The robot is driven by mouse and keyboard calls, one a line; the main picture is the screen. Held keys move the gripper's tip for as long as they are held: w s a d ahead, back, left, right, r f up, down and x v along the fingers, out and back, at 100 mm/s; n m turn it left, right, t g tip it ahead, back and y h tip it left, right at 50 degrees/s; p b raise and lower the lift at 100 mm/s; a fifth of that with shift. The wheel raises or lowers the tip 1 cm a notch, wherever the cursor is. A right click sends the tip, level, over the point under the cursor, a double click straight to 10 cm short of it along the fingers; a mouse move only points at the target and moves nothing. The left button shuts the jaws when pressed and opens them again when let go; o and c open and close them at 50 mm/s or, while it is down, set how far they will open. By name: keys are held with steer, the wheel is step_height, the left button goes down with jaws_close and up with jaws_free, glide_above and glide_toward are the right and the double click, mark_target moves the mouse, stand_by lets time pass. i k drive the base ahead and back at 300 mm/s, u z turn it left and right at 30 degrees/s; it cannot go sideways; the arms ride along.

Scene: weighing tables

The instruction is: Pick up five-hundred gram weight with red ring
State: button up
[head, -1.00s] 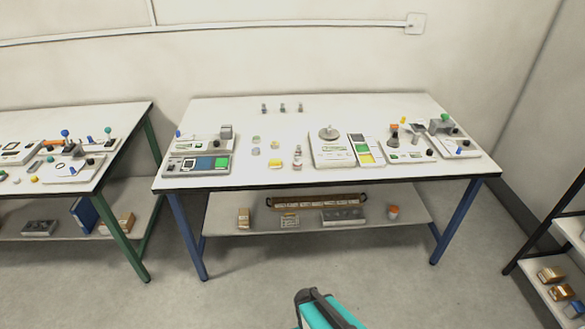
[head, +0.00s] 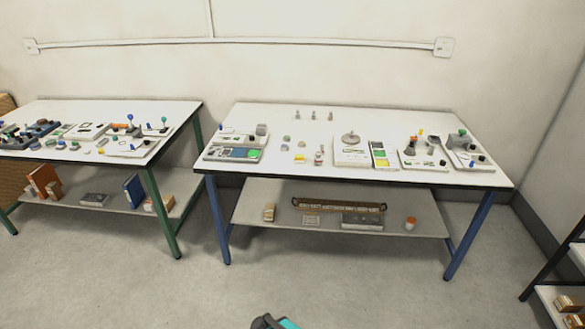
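Three small grey weights stand in a row near the back edge of the blue-legged table: a left one (head: 298,114), a middle one (head: 314,114) and a right one (head: 330,115). Another small upright grey piece (head: 319,156) stands nearer the front, left of the white scale. They are too small to tell which carries a red ring. A teal and dark part of my arm shows at the bottom edge, well short of the table. My gripper's fingers cannot be made out.
The blue-legged table (head: 390,113) holds a white scale (head: 352,152), coloured panels and small instruments. Its lower shelf (head: 285,220) holds a long brown tray (head: 338,205) and boxes. A green-legged table (head: 180,112) stands left, a dark-framed rack right. The floor in front is clear.

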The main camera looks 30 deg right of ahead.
mark_target(318, 160)
steer(key=u, duration=0.35)
steer(key=k, duration=0.85)
steer(key=u, duration=0.85)
steer(key=i, duration=1.9)
steer(key=z, duration=0.7)
steer(key=i, duration=0.55)
steer(key=z, duration=0.85)
steer(key=i, duration=0.6)
steer(key=z, duration=0.25)
